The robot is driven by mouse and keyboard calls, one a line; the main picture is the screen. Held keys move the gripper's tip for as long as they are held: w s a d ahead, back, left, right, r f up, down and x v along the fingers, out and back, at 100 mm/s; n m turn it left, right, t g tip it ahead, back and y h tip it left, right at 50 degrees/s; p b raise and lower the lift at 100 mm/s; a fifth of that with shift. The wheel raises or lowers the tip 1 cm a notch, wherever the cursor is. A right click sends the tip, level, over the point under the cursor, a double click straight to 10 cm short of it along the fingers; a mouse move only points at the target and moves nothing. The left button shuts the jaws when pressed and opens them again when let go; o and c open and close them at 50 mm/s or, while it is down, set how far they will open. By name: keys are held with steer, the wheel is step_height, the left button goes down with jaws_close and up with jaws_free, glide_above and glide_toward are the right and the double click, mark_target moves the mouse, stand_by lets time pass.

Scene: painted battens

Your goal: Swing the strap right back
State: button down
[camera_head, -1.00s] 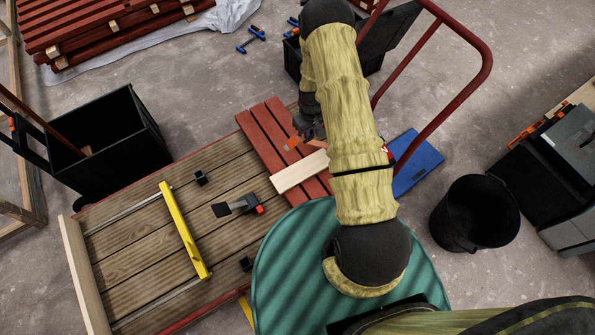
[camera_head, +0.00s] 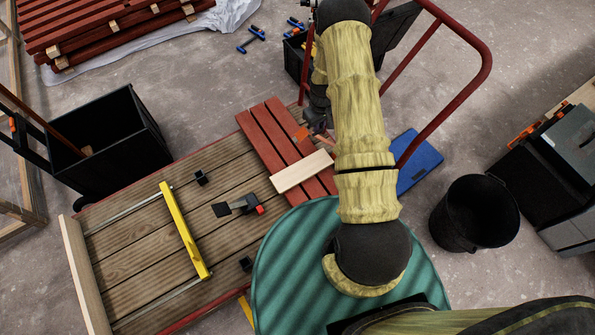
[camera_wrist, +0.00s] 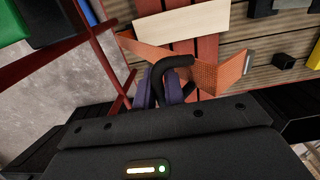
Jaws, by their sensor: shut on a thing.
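The orange woven strap (camera_wrist: 213,76) shows in the wrist view, running across the red battens and behind my fingers. A small piece of the strap (camera_head: 301,133) shows in the head view.
A wooden deck (camera_head: 135,235) carries a yellow bar (camera_head: 184,230) and a black clamp-like tool (camera_head: 238,207). A red tube rail (camera_head: 470,50) curves to the right of my arm. A blue lid (camera_head: 418,163) and black bucket (camera_head: 475,213) stand right; a black bin (camera_head: 110,140) stands left.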

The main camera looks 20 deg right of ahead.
steer(key=shift+w+d+r, duration=0.2)
steer(key=shift+w+d, duration=0.05)
steer(key=shift+d, duration=0.3)
steer(key=c, duration=1.4)
jaws_free()
steer(key=shift+r, duration=0.1)
step_height(320, 180, up, 7)
steer(key=p, duration=0.5)
